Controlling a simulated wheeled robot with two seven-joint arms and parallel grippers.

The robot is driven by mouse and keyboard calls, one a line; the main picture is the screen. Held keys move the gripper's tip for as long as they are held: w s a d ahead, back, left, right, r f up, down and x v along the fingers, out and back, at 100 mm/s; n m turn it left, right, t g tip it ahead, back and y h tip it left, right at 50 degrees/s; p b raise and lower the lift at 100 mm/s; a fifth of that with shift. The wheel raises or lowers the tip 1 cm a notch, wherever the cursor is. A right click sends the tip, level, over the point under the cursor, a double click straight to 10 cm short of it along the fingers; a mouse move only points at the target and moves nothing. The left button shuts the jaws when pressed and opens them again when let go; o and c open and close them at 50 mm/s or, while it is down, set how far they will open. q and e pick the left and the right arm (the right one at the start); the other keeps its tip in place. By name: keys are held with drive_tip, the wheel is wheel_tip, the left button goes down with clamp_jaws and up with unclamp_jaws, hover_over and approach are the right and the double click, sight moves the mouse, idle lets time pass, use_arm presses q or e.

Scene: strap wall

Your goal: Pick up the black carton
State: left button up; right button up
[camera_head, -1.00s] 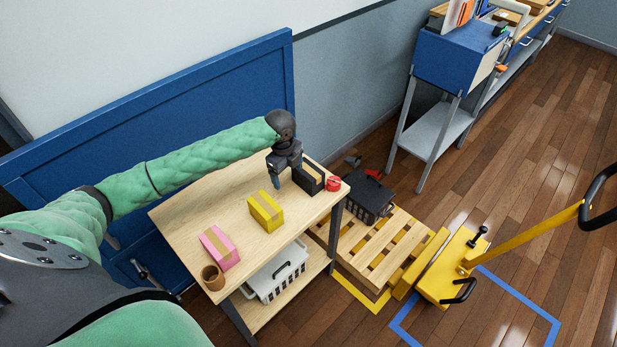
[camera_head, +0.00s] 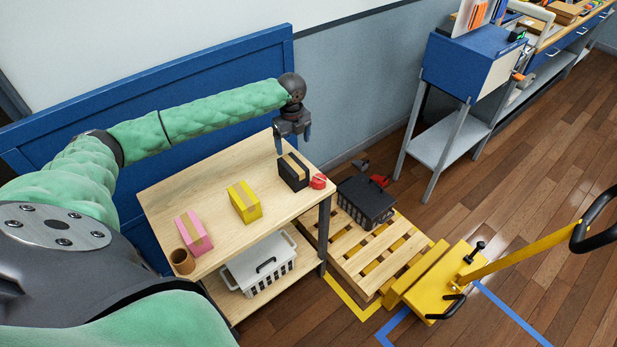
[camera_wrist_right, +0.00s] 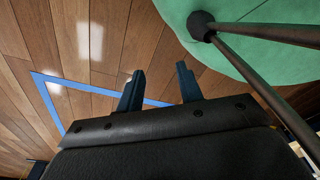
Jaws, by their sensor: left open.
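The black carton (camera_head: 292,174), with a tan tape strip across its top, stands on the wooden table top near its right end. My left gripper (camera_head: 293,145) is open and empty, fingers pointing down. In the head view it shows just above and behind the carton, with a fingertip close to the carton's top edge; I cannot tell whether it touches. My right gripper (camera_wrist_right: 160,85) shows in the right wrist view, its two fingers apart with nothing between them, over the floor.
A yellow carton (camera_head: 244,201), a pink carton (camera_head: 193,234) and a brown cup (camera_head: 182,262) stand on the table. A white crate (camera_head: 262,272) sits on the lower shelf. A pallet (camera_head: 375,250) stands right.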

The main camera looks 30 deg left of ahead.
use_arm(q)
drive_tip(key=b, duration=0.4)
hover_over(293, 164)
drive_tip(key=d, duration=0.1)
wheel_tip(293, 164, down, 4)
drive_tip(key=shift+d+f, duration=0.1)
drive_tip(key=shift+d, duration=0.05)
drive_tip(key=f+b, duration=0.2)
drive_tip(key=f, duration=0.1)
drive_tip(key=shift+a+b, duration=0.3)
drive_tip(key=shift+d+f, duration=0.1)
drive_tip(key=shift+f, duration=0.05)
use_arm(e)
drive_tip(key=w+a+r, duration=0.4)
drive_tip(key=w+r, duration=0.5)
drive_tip(key=w, duration=0.2)
use_arm(q)
drive_tip(key=shift+f+p, duration=0.3)
drive_tip(key=shift+f, duration=0.9)
drive_tip(key=f+p, duration=0.1)
drive_tip(key=f, duration=0.1)
drive_tip(key=a+f+p, duration=0.1)
drive_tip(key=f+p, duration=0.1)
drive_tip(key=shift+f, duration=0.6)
use_arm(e)
drive_tip(key=s+d+f, duration=0.3)
drive_tip(key=f, duration=0.4)
drive_tip(key=shift+d+t, duration=0.3)
drive_tip(key=shift+t, duration=0.1)
